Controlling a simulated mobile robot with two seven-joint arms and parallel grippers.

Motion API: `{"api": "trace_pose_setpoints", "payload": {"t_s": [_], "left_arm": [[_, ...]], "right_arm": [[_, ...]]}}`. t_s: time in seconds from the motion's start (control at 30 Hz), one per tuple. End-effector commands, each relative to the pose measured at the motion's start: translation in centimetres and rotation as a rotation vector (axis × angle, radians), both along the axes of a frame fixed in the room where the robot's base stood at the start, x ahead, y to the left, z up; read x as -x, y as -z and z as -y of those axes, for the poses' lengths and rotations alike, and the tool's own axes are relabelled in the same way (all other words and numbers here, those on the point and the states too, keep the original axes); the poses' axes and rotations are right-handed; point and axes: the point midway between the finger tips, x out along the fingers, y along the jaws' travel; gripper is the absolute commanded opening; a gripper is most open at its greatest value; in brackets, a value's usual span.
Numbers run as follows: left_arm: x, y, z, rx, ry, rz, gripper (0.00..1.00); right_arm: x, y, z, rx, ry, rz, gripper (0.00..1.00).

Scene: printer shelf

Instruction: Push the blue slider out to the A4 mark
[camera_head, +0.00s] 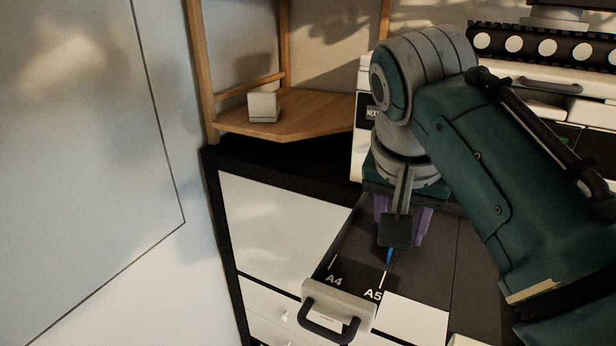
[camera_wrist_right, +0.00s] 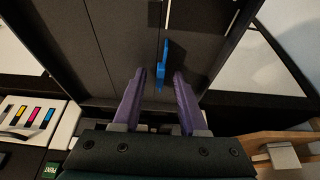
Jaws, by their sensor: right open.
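The blue slider (camera_head: 389,255) sits in the pulled-out dark tray (camera_head: 350,245), in line with the white A5 mark (camera_head: 374,294). The A4 mark (camera_head: 333,281) is to its left, near the tray's left side. In the right wrist view the slider (camera_wrist_right: 163,62) stands just beyond the fingertips, roughly between their lines. My right gripper (camera_head: 402,222) points down over the tray, its purple fingers partly hidden by the wrist. In the wrist view my right gripper (camera_wrist_right: 160,78) is open with a gap between the fingers. I see no contact with the slider. My left gripper is out of view.
The printer (camera_head: 362,130) stands behind my right arm. A wooden corner shelf (camera_head: 300,122) with a small white block (camera_head: 263,106) is at the back left. White drawer fronts lie below.

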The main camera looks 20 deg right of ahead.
Motion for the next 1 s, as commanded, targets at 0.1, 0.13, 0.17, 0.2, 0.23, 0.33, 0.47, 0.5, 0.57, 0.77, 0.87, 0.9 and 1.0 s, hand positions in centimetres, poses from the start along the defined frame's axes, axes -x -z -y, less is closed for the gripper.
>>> {"api": "trace_pose_setpoints", "payload": {"t_s": [0.1,0.13,0.17,0.2,0.23,0.33,0.47,0.5,0.57,0.77,0.87,0.9,1.0], "left_arm": [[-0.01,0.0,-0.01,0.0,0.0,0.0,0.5],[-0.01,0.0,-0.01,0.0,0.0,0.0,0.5],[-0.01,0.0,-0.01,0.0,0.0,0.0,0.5],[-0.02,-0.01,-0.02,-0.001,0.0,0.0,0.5],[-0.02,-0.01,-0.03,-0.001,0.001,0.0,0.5],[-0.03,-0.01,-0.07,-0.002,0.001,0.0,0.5],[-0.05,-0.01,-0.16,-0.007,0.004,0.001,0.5],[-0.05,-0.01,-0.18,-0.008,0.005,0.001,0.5],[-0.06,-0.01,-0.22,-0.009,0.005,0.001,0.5],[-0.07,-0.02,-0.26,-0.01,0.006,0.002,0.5],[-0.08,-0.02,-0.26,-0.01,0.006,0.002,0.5],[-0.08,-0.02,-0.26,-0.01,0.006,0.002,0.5],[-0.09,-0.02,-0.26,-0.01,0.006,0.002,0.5]], "right_arm": [[-0.01,-0.01,-0.02,-0.001,0.0,0.001,0.42],[-0.01,-0.01,-0.02,-0.001,0.0,0.001,0.42],[-0.02,-0.01,-0.01,-0.001,0.0,0.001,0.41],[-0.02,-0.02,-0.01,0.0,0.0,0.0,0.36],[-0.02,-0.02,-0.01,0.0,0.0,0.0,0.33],[-0.02,-0.03,0.0,0.0,0.0,0.0,0.22],[-0.02,-0.03,0.01,0.0,0.0,0.0,0.07],[-0.03,-0.03,0.02,0.0,0.0,0.0,0.03],[-0.03,-0.03,0.02,0.0,0.0,0.0,0.0],[-0.03,-0.05,0.02,0.0,0.0,0.0,0.0],[-0.03,-0.05,0.02,0.0,0.0,0.0,0.0],[-0.04,-0.05,0.03,0.0,0.0,0.0,0.0],[-0.03,-0.05,0.03,0.001,0.0,0.001,0.0]]}}
